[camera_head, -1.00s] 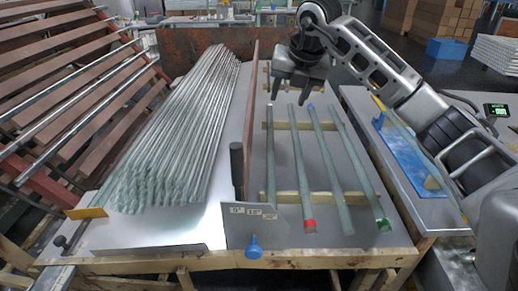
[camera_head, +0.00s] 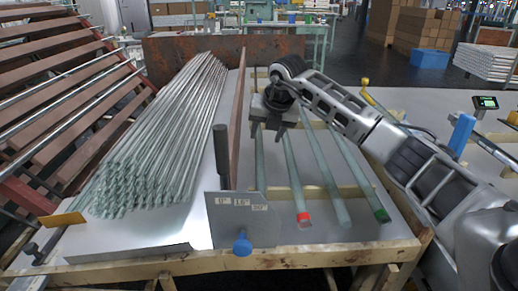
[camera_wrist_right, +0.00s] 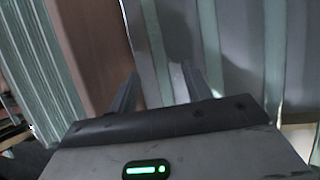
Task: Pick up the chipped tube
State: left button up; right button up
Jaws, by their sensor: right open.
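Several glass tubes lie apart on wooden strips to the right of the upright plate: a leftmost one (camera_head: 260,165), a red-ended one (camera_head: 294,180), one with a plain near end (camera_head: 325,175) and a green-ended one (camera_head: 361,178). I cannot make out a chip on any. My right gripper (camera_head: 268,134) is open, fingers down, low over the far part of the two leftmost tubes. In the right wrist view its fingers (camera_wrist_right: 160,75) straddle a pale tube (camera_wrist_right: 154,45), with another tube (camera_wrist_right: 208,45) to the right; contact is unclear. My left gripper is out of view.
A large stack of tubes (camera_head: 160,140) lies left of the upright brown plate (camera_head: 237,120). A grey marked gauge plate (camera_head: 225,228) with a blue knob (camera_head: 242,245) stands at the near edge. A side bench with a small display (camera_head: 485,102) is at the right.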

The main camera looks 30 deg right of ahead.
aim_at(260, 149)
jog(key=x, duration=0.6)
jog(key=shift+a+f+b, duration=0.2)
jog(key=shift+f+b, duration=0.05)
jog(key=shift+b, duration=0.05)
grip_shut()
